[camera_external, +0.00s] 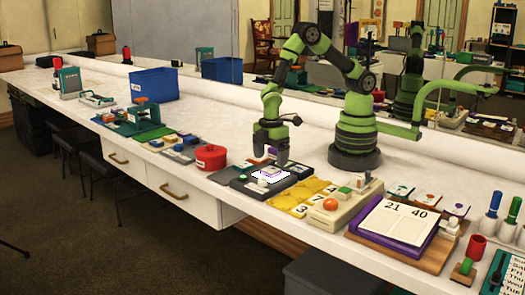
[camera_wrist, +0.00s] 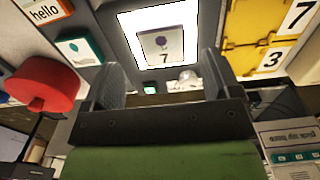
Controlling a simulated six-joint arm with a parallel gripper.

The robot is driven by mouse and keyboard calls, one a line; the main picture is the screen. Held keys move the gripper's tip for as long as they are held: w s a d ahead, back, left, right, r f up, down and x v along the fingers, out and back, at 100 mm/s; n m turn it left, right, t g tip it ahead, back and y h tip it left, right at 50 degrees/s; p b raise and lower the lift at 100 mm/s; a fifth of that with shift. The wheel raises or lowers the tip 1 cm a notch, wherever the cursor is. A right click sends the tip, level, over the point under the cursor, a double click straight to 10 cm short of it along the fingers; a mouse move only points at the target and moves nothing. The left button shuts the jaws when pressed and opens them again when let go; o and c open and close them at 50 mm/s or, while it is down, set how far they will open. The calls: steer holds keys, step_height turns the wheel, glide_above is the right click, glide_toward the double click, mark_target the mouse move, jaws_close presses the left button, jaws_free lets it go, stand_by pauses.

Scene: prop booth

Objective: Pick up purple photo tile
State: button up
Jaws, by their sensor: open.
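In the outside view the white panel (camera_external: 290,179) glows on a dark tray (camera_external: 243,184), and the tile (camera_external: 270,170) shows small at the panel, below my gripper (camera_external: 270,160). My gripper points down above the tray, open and empty. In the wrist view its two fingers (camera_wrist: 161,75) stand apart, with the tile beyond and between them. The exact height above the tile cannot be told.
A round red container (camera_external: 210,157) stands left of the tray. Yellow number plates (camera_external: 301,197) and a beige board with an orange ball (camera_external: 331,204) lie to the right. A teal-edged card (camera_wrist: 78,50) lies near the white panel. The white counter behind is mostly clear.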

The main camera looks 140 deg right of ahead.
mark_target(271, 170)
step_height(271, 170, down, 4)
steer(key=shift+w+a+r, duration=0.1)
steer(key=shift+a, duration=0.05)
steer(key=c, duration=1.1)
steer(key=shift+r, duration=0.2)
